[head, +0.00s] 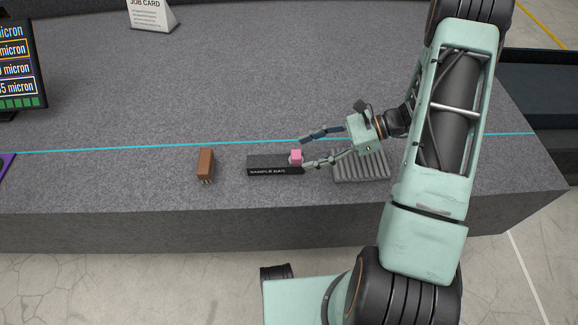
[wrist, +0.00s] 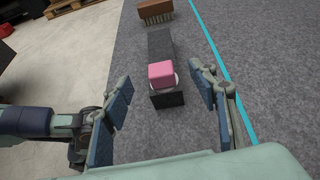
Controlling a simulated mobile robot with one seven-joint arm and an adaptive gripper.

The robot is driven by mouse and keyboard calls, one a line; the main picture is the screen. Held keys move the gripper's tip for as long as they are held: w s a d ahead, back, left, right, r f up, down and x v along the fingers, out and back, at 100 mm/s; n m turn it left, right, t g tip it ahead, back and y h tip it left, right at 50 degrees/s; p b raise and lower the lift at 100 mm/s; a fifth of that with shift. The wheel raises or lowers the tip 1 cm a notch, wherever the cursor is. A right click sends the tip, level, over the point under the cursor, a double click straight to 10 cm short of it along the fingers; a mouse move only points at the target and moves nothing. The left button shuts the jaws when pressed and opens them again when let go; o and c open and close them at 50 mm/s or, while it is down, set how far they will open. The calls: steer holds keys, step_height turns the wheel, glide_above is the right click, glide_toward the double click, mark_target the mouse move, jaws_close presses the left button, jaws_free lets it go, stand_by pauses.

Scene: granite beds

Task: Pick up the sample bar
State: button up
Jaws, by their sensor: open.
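A dark, long block lettered "SAMPLE BAR" (head: 268,169) lies on the grey granite bed. It also shows in the wrist view (wrist: 161,42), running away from my gripper. A pink block (head: 296,156) sits on the block's near-gripper end; in the wrist view the pink block (wrist: 161,74) rests on a pale round piece. My gripper (head: 305,152) is open, reaching in from the right. In the wrist view its fingers (wrist: 160,76) stand to either side of the pink block, with visible gaps. Nothing is held. Exact fingertip height is unclear.
A brown brush (head: 205,162) stands left of the dark block. A grey ribbed block (head: 350,172) lies beneath my wrist. A cyan line (head: 130,150) crosses the bed behind them. A job card (head: 150,14) and a screen (head: 17,65) stand farther back.

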mark_target(282, 160)
steer(key=shift+f+m, duration=0.3)
steer(key=shift+f, duration=0.05)
steer(key=shift+a+y, duration=0.1)
steer(key=shift+y, duration=0.2)
steer(key=b+x, duration=0.2)
steer(key=x, duration=0.8)
steer(key=shift+w+a+f+b, duration=0.15)
steer(key=shift+w+f+b, duration=0.05)
steer(key=shift+b, duration=0.15)
steer(key=shift+c, duration=0.7)
jaws_close()
steer(key=shift+r, duration=0.1)
